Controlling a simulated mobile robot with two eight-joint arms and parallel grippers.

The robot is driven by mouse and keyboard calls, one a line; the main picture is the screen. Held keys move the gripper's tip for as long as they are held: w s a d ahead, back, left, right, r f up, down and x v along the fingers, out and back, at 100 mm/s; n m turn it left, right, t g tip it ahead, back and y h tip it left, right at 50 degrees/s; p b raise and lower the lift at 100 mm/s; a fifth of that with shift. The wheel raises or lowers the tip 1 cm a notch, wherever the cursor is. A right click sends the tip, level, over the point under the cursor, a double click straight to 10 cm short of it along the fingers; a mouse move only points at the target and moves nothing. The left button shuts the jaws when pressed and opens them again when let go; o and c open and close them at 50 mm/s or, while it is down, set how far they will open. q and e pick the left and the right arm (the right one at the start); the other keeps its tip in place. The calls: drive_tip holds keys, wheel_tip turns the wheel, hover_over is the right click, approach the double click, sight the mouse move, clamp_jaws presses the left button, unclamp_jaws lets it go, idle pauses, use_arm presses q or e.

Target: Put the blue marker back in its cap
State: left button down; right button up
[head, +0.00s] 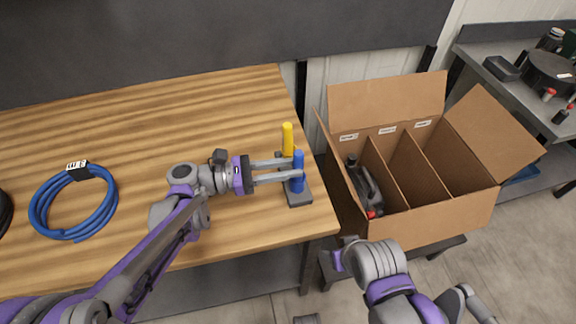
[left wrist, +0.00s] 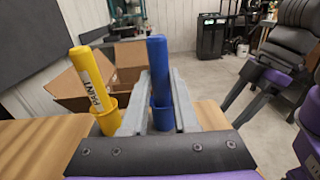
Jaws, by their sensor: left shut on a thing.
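The blue marker (head: 298,165) stands upright above a small dark holder (head: 300,199) near the right edge of the wooden table. My left gripper (head: 294,170) is shut on it, one finger on each side; the marker also shows between the fingers in the left wrist view (left wrist: 157,65). A wider blue cap (left wrist: 161,117) surrounds or sits just under its lower end; the fingers partly hide this, and I cannot tell how deep the marker sits.
A yellow marker (head: 287,138) stands in its yellow cap beside the blue one, close to my left fingers. A coiled blue cable (head: 38,205) lies at left. An open cardboard box (head: 440,220) with dividers stands right of the table. The middle tabletop is clear.

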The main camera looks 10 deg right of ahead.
use_arm(q)
drive_tip(key=shift+f, duration=0.1)
drive_tip(key=c, duration=0.6)
unclamp_jaws()
drive_tip(key=a, duration=1)
drive_tip(key=shift+a, duration=0.4)
